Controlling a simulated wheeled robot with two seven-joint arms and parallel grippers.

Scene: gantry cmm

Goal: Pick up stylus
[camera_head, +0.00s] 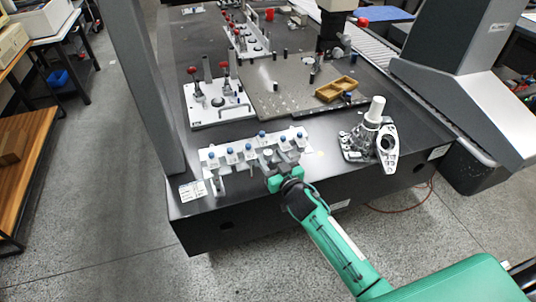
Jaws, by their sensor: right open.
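A pale stylus rack (226,160) stands near the front edge of the dark table. Several small styli with blue tops, such as this stylus (232,153), sit along it. My left gripper is not in view.
A metal casting with a white cylinder (375,110) stands to the right of the rack. Behind are a white fixture plate (207,113) with red-knobbed clamps and a tan tray (336,89). A grey gantry column (146,80) rises at the left.

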